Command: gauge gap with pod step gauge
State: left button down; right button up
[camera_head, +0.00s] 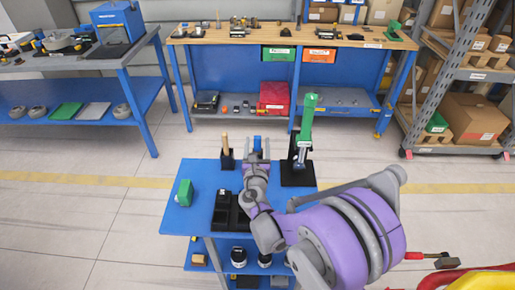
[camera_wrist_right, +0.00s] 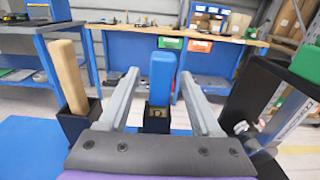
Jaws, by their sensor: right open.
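My right gripper (camera_head: 257,157) is over the far part of the blue cart top (camera_head: 204,209), pointing away from me. In the right wrist view its two fingers (camera_wrist_right: 158,76) are spread apart. An upright blue bar (camera_wrist_right: 161,78), seen between the fingers, stands in a black holder (camera_wrist_right: 155,117); I see no finger touching it. The bar also shows in the head view (camera_head: 257,143). I cannot tell for sure whether it is the step gauge. No gap to be gauged can be made out. My left gripper is not in view.
A wooden bar (camera_head: 225,144) stands in a black holder left of the gripper. A tall green-and-black fixture (camera_head: 304,130) stands close on the right. A green block (camera_head: 184,193) and a black tray (camera_head: 222,213) are nearer. A wood-topped bench (camera_head: 345,42) is beyond.

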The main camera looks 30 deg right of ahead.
grip_shut()
dwell(0.3)
jog(key=shift+r, duration=0.1)
notch_tip(320, 180, up, 10)
jog(key=shift+f+p, duration=0.1)
jog(key=shift+p, duration=0.65)
